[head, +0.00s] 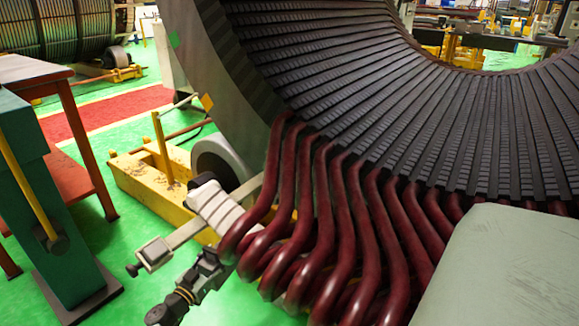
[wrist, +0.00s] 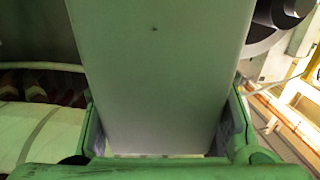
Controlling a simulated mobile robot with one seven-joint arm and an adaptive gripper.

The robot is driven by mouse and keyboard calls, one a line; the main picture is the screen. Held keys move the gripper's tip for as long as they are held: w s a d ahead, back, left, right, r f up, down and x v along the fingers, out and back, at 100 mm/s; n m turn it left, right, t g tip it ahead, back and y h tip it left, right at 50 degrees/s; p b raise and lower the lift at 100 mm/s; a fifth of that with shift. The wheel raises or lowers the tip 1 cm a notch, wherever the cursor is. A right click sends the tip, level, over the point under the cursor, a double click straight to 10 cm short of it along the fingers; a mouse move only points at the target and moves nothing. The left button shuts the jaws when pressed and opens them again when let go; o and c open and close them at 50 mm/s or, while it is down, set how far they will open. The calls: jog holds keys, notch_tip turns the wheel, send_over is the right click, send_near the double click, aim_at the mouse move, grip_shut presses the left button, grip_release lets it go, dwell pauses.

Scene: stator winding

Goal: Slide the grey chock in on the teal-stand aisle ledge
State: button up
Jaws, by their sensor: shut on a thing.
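My gripper (head: 214,266) is dark and reaches in from the bottom of the head view, beside the lower ends of the dark red coils (head: 320,235). In the wrist view its two green-lit fingers (wrist: 165,140) are shut on the sides of a broad, plain pale grey chock (wrist: 158,70). The held chock is not clearly distinguishable in the head view. The teal stand (head: 52,215) is at the left, apart from my gripper. A pale grey bar with an end block (head: 155,253) lies left of my gripper; whether it is the ledge I cannot tell.
A white banded piece (head: 215,207) sits against the bar and coils. A yellow base (head: 145,190) and a grey roller (head: 222,160) are behind it. The black-toothed stator (head: 350,90) fills the upper right. Green floor between stand and bar is open.

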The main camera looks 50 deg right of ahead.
jog(key=s+d+m+g, duration=0.1)
jog(key=s+d, duration=0.3)
jog(key=d, duration=0.3)
jog(key=s+d+g, duration=0.1)
jog(key=s+d, duration=0.3)
jog(key=d, duration=0.3)
jog(key=s+d+m+g, duration=0.1)
jog(key=s+d+g, duration=0.1)
jog(key=s+d, duration=0.35)
jog(key=shift+h, duration=0.3)
jog(key=shift+w+d+f+b, duration=0.2)
jog(key=shift+d+f+b, duration=0.1)
jog(key=shift+f+b, duration=1)
jog(key=shift+w+d+f+b, duration=0.25)
jog(key=shift+d+f+b, duration=0.1)
jog(key=shift+f+b, duration=0.95)
jog(key=shift+w+d+f+b, duration=0.2)
jog(key=shift+d+f+b, duration=0.1)
jog(key=shift+f+b, duration=1)
jog(key=shift+a+p, duration=0.25)
jog(key=shift+p, duration=0.15)
jog(key=shift+f+b, duration=0.3)
jog(key=shift+f, duration=0.1)
jog(key=shift+d, duration=0.15)
